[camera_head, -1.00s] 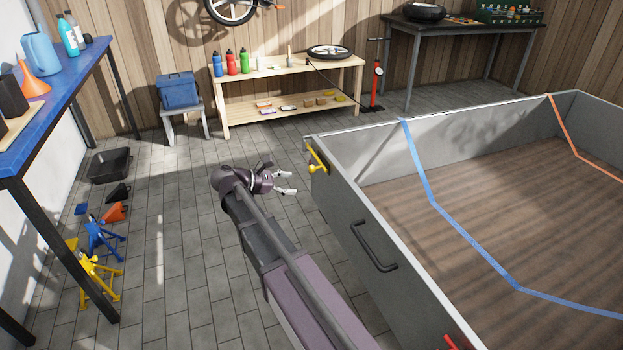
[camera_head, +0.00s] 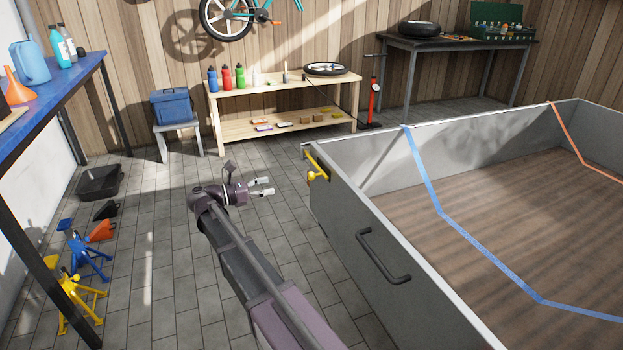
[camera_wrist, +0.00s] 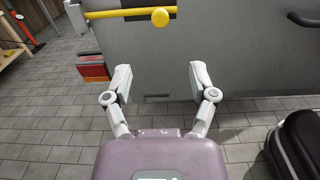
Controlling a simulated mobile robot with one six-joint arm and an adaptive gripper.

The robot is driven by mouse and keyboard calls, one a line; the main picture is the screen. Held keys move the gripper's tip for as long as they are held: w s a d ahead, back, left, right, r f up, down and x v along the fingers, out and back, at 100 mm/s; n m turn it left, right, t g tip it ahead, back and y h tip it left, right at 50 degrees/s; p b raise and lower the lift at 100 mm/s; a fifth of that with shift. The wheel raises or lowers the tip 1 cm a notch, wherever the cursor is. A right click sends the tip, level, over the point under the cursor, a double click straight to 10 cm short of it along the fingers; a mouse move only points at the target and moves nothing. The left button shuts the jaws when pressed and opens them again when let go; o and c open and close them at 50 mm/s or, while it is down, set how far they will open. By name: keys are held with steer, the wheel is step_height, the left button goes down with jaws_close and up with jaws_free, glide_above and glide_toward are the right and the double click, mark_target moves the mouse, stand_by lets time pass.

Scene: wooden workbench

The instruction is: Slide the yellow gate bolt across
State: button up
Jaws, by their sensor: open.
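The yellow gate bolt (camera_head: 316,166) is at the far upper corner of the grey trailer's near side panel in the head view. In the wrist view the yellow bolt (camera_wrist: 130,14) is a horizontal bar with a round knob (camera_wrist: 160,17) near its right end, at the top of the picture. My gripper (camera_head: 266,187) is open and empty, left of the bolt and apart from it. In the wrist view its two fingers (camera_wrist: 160,82) are spread in front of the grey panel (camera_wrist: 230,50), below the bolt.
A black handle (camera_head: 383,257) sticks out of the trailer's side panel. Low wooden shelving (camera_head: 285,88) with bottles stands at the back wall. A blue bench (camera_head: 60,85) is at the left, with yellow and blue stands below. The paved floor (camera_head: 150,270) around my arm is clear.

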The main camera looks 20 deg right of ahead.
mark_target(309, 177)
steer(key=shift+d, duration=0.15)
steer(key=shift+d, duration=6.8)
jaws_close()
